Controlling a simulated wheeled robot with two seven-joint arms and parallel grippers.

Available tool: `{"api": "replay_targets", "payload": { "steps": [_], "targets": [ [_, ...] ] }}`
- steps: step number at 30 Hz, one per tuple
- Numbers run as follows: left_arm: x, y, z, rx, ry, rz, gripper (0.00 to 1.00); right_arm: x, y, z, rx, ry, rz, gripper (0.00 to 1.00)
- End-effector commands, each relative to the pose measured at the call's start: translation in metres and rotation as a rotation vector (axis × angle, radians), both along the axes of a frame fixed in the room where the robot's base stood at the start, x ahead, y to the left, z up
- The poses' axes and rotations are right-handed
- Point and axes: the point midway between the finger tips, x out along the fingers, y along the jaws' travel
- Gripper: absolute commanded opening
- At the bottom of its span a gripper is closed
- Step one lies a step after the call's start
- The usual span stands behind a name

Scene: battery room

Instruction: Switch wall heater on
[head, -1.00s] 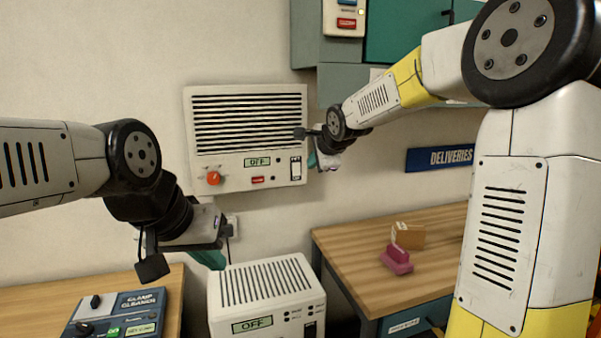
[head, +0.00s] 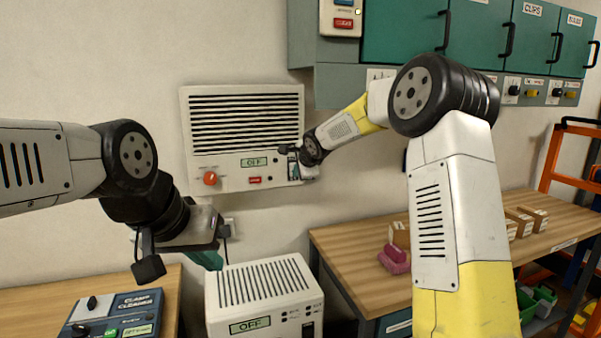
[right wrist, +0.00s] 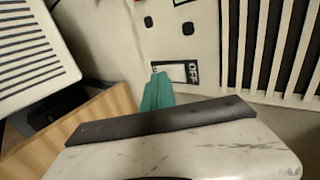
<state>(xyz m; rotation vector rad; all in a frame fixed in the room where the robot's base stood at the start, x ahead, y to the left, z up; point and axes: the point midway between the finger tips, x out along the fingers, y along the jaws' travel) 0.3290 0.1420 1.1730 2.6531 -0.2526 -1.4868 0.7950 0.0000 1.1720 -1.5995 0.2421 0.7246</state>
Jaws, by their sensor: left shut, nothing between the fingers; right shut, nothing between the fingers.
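The wall heater (head: 246,135) is a white box with a dark grille, fixed to the wall. Its display (head: 253,162) reads OFF. An orange knob (head: 210,178) and a red button (head: 255,180) sit below the grille. My right gripper (head: 294,168) is shut and empty at the heater's lower right, covering much of the rocker switch there. In the right wrist view its green fingertips (right wrist: 158,92) are at the edge of the switch (right wrist: 180,72), labelled OFF; I cannot tell if they touch. My left gripper (head: 208,260) is shut and empty, below the heater.
A white floor unit (head: 262,290), also showing OFF, stands under the heater. A clamp cleaner panel (head: 115,315) lies on the left bench. The right wooden bench (head: 345,245) holds a pink object (head: 394,259) and boxes. Teal cabinets (head: 405,30) hang above right.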

Motion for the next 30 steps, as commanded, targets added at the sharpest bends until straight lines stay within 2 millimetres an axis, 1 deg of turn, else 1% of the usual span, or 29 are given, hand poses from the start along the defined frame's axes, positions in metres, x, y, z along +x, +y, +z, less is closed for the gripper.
{"api": "replay_targets", "payload": {
  "steps": [4,23,30],
  "targets": [
    [0.0,0.0,0.0,0.0,0.0,0.0,0.0,0.0055,0.0018,-0.0008,0.0,0.0,0.0,0.0],
    [0.0,0.0,0.0,0.0,0.0,0.0,0.0,0.0088,0.0025,-0.0019,0.001,-0.001,-0.001,0.0],
    [0.0,0.0,0.0,0.0,0.0,0.0,0.0,0.0092,0.0026,0.0055,0.002,-0.004,-0.001,0.0]
  ]
}}
